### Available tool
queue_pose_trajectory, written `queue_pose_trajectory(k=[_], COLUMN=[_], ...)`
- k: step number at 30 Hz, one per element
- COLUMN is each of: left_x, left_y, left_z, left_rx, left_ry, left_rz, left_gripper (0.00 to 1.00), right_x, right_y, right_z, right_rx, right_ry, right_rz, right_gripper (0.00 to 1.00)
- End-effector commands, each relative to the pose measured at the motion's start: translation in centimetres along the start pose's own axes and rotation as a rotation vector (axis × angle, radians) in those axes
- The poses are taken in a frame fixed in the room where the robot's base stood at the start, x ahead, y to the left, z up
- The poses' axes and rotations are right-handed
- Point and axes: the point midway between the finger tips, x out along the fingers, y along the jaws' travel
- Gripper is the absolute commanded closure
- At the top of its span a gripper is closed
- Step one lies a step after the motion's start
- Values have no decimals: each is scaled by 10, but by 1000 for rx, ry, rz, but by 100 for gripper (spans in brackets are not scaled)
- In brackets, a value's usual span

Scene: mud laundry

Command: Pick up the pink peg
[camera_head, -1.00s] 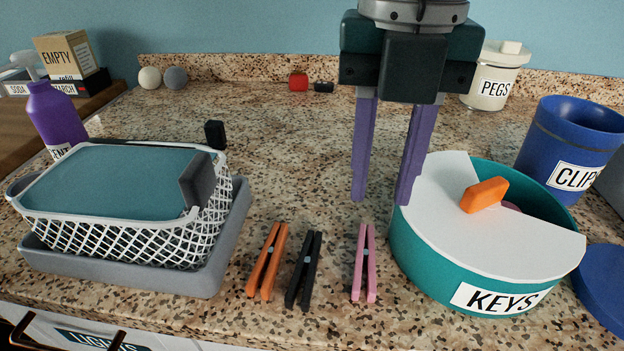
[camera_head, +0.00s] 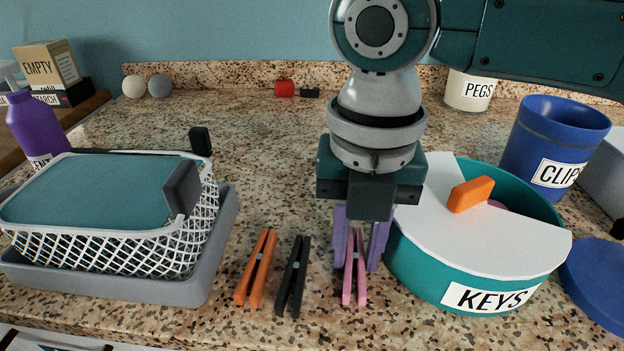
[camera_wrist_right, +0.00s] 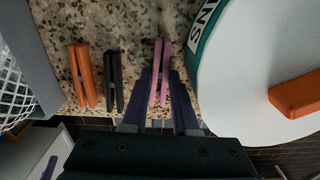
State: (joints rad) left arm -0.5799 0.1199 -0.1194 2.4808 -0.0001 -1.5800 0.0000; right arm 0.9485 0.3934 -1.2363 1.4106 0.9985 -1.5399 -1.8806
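The pink peg (camera_head: 355,275) lies on the speckled counter, just left of the teal KEYS bowl. My right gripper (camera_head: 359,268) points down at it with its purple fingers apart, one on each side of the peg's far part. The right wrist view shows the pink peg (camera_wrist_right: 160,70) between the two open fingers (camera_wrist_right: 163,88), with a gap still visible, mainly on the right. My left gripper is not in view.
A black peg (camera_head: 293,275) and an orange peg (camera_head: 256,268) lie to the left. The teal bowl (camera_head: 430,275), with a white half lid and orange handle, stands close on the right. A white basket (camera_head: 120,240) sits in a grey tray (camera_head: 190,285). A blue CLIPS container (camera_head: 555,140) stands behind.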

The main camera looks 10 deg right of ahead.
Motion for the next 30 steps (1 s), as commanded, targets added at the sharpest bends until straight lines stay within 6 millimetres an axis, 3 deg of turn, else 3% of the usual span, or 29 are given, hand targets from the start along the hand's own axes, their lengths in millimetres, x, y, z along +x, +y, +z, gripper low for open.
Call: queue_pose_trajectory(k=[7,23,30], left_x=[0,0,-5], left_y=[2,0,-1], left_z=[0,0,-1], left_rx=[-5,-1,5], left_ry=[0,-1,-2], left_rz=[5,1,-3], left_gripper=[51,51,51], right_x=[0,-3,-32], right_y=[0,0,0], right_z=[0,0,1], right_rx=[0,1,-1], right_ry=[0,0,-3], right_rz=[0,0,2], right_gripper=[100,100,100])
